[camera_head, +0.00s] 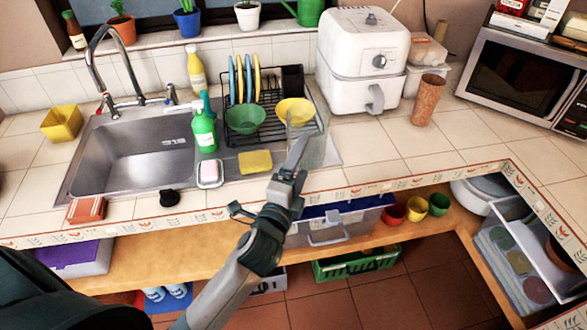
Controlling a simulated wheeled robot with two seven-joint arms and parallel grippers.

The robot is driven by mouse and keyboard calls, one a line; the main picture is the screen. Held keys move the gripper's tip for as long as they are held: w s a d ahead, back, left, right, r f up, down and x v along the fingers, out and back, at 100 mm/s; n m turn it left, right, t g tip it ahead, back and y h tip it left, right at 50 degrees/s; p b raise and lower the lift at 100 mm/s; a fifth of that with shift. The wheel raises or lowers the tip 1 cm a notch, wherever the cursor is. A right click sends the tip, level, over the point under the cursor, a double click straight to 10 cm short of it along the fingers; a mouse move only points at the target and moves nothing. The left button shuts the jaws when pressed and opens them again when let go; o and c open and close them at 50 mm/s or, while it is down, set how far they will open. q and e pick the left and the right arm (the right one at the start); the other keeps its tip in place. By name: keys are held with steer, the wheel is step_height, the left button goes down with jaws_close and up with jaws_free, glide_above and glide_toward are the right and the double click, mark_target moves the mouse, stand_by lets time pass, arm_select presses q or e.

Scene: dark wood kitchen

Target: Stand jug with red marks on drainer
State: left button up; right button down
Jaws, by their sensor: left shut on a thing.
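A clear, see-through jug (315,148) is at the right front part of the black wire drainer (268,122), in front of a yellow bowl. My left gripper (298,155) reaches up from below and is shut on the jug. The jug looks about upright. Its red marks cannot be made out, and I cannot tell whether its base touches the drainer. The drainer holds upright blue and yellow plates (248,78), a green bowl (244,119) and the yellow bowl (295,110). My right gripper is not in view.
The steel sink (140,155) is left of the drainer, with a green spray bottle (204,132) between them. A yellow sponge (255,161) lies in front. A white air fryer (362,60) stands behind right.

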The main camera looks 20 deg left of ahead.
arm_select(q)
steer(key=w+a+f, duration=0.2)
steer(key=shift+w+a, duration=0.25)
steer(key=shift+a, duration=0.05)
steer(key=shift+f, duration=0.1)
step_height(320, 180, down, 4)
steer(key=shift+r+p, duration=0.25)
steer(key=shift+p, duration=0.1)
steer(key=shift+f, duration=0.2)
steer(key=shift+f, duration=0.2)
steer(key=o, duration=1.3)
steer(key=shift+s+r, duration=0.15)
